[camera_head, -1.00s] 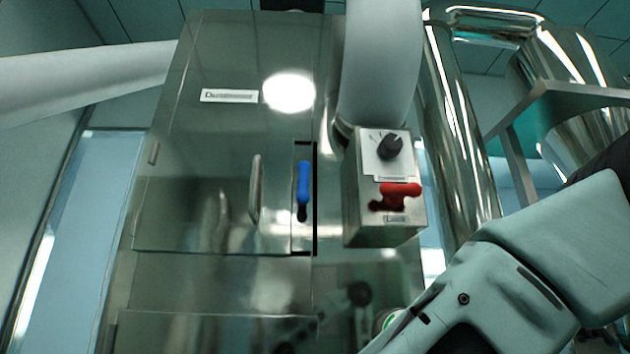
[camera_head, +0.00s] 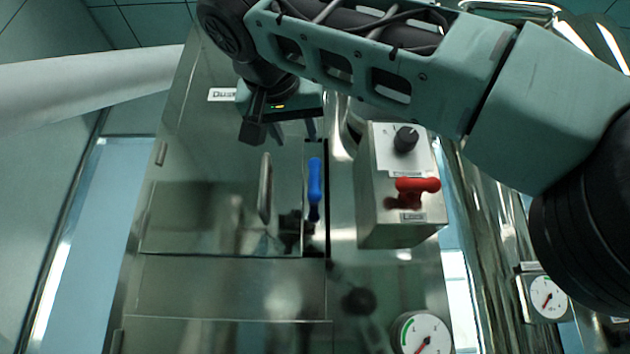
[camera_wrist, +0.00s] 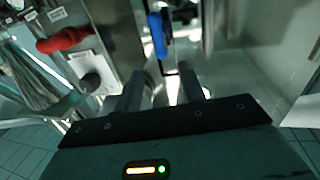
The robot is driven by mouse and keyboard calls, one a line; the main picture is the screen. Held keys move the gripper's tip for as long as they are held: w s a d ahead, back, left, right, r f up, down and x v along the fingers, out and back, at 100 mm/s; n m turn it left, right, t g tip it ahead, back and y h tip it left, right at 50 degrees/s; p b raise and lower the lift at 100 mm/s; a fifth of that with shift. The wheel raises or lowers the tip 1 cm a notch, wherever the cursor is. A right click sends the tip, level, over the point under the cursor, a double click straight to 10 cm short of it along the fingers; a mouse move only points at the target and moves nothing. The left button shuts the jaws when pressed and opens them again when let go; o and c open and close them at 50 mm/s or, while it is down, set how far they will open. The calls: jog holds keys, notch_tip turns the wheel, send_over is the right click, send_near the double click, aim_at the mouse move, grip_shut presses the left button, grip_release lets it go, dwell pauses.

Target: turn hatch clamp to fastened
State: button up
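A blue clamp handle (camera_head: 315,188) stands roughly upright in a dark slot at the right edge of the steel hatch door (camera_head: 200,215). My gripper (camera_head: 295,132) is in front of the hatch, above and slightly left of the handle, and apart from it. In the wrist view, the blue handle (camera_wrist: 159,36) lies beyond the gap between my two fingers (camera_wrist: 162,82). The fingers are spread with nothing between them. The wrist view shows the scene roughly upside down. My gripper partly covers the hatch's upper area and its label.
A steel control box (camera_head: 397,215) with a black knob (camera_head: 405,139) and a red handle (camera_head: 417,187) stands close to the right of the clamp. A vertical door handle (camera_head: 265,188) is just to its left. Gauges (camera_head: 421,335) sit lower right. Space directly before the clamp looks clear.

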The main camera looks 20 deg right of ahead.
aim_at(314, 173)
jog(key=p+x, duration=0.6)
jog(key=x, duration=1)
jog(key=shift+w+d+r, duration=0.2)
jog(key=shift+d, duration=0.05)
jog(key=shift+w+d+f, duration=0.15)
jog(key=shift+w+d, duration=0.05)
jog(key=shift+w, duration=0.1)
grip_shut()
